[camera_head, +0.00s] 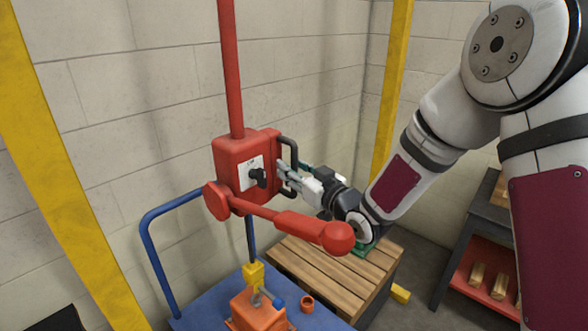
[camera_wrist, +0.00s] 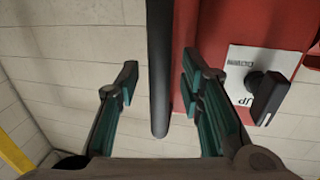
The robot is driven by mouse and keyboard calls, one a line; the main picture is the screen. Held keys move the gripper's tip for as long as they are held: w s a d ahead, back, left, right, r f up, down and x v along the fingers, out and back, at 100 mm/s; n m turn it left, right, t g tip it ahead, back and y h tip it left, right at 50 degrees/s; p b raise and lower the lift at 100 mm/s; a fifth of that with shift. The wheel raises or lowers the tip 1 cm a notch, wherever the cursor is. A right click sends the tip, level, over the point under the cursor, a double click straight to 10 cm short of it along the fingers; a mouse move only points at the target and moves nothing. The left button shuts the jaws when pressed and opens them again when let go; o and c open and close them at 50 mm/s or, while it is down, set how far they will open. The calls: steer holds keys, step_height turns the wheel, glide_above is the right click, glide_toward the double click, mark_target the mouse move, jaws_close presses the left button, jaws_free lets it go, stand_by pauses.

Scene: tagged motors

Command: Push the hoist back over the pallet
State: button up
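The red hoist (camera_head: 232,160) hangs from a red pole, with a black knob and white label on its front; its body also shows in the wrist view (camera_wrist: 225,30). A black handle (camera_head: 292,150) is on its right side. My gripper (camera_head: 284,176) is at this handle from the right. In the wrist view my gripper (camera_wrist: 160,95) is open, with the black handle bar (camera_wrist: 158,65) between the lines of its two fingers; I cannot tell whether they touch it. The slatted wooden pallet (camera_head: 315,285) stands below and right of the hoist, partly hidden by my arm.
A blue cart (camera_head: 205,310) with a raised rail is under the hoist. On it sits an orange motor (camera_head: 258,312) below a yellow hook block (camera_head: 253,273). A dark shelf (camera_head: 480,225) stands at the right. Yellow posts (camera_head: 392,80) stand near the walls.

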steer(key=shift+c, duration=0.4)
jaws_close()
